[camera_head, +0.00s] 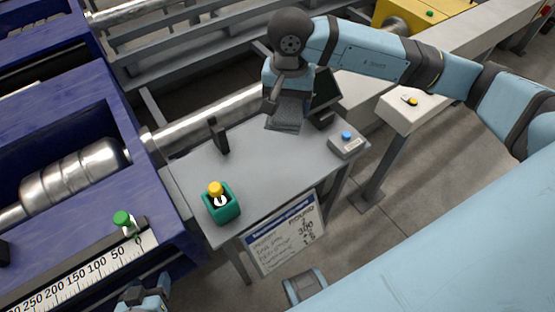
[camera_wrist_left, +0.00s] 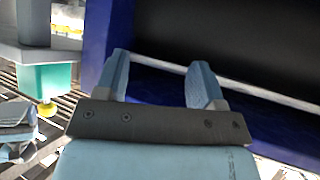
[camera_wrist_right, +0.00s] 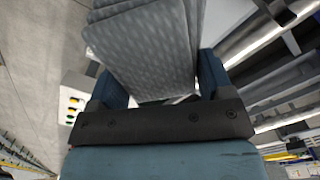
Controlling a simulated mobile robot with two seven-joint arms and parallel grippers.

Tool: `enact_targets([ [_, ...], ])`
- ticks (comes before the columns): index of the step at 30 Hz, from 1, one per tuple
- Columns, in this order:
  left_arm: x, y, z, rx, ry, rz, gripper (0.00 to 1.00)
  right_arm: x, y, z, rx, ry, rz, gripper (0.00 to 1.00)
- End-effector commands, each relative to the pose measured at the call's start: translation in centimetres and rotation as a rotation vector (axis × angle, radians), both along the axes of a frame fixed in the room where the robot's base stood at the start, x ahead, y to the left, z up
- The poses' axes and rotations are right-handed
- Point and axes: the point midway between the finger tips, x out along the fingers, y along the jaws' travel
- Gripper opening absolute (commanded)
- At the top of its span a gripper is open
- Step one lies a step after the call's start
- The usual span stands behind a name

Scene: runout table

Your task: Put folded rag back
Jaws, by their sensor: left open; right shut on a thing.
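The folded rag (camera_head: 284,126) is grey and layered, at the far end of the small grey table (camera_head: 262,160). My right gripper (camera_head: 288,96) is shut on it from above, and the right wrist view shows the patterned rag (camera_wrist_right: 150,50) between the fingers (camera_wrist_right: 155,88). The head view does not show clearly whether the rag touches the tabletop. My left gripper (camera_head: 146,296) is open and empty at the bottom left, low by the blue machine frame. Its spread fingers also show in the left wrist view (camera_wrist_left: 162,85).
On the table stand a teal holder (camera_head: 222,208) with a yellow-topped item, a black upright bracket (camera_head: 218,138) and a grey box with a blue button (camera_head: 347,144). A written board (camera_head: 285,236) hangs at the front. The table's middle is clear.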

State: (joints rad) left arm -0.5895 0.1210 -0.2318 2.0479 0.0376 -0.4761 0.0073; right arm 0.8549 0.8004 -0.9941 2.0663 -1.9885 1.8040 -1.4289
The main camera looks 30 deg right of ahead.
Motion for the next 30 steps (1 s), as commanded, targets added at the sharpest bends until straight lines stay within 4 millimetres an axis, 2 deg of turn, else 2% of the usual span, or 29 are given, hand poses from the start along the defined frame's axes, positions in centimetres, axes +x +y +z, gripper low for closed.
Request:
enact_targets([
  [4, -1.0, -0.1, -0.6, -0.004, 0.021, 0.003, 0.63, -0.1, 0.0, -2.3, 0.0, 0.006, -0.01, 0.52],
  [7, -1.3, -0.2, -0.7, -0.006, 0.025, 0.002, 0.63, -0.2, 0.0, -5.0, -0.001, 0.007, -0.01, 0.52],
  [15, -1.1, -0.3, -0.5, -0.006, 0.019, 0.0, 0.63, -0.2, 0.0, -12.1, 0.0, 0.006, -0.008, 0.52],
  [18, -0.9, -0.2, -0.5, -0.004, 0.015, -0.001, 0.63, -0.1, 0.0, -14.0, -0.001, 0.005, -0.009, 0.52],
  [26, -0.9, 0.0, -0.5, 0.005, 0.013, -0.006, 0.63, -0.1, 0.0, -16.0, -0.001, 0.002, -0.007, 0.52],
  [30, -0.9, 0.2, -0.6, 0.007, 0.013, -0.006, 0.63, -0.2, 0.0, -18.1, -0.001, 0.004, -0.008, 0.52],
])
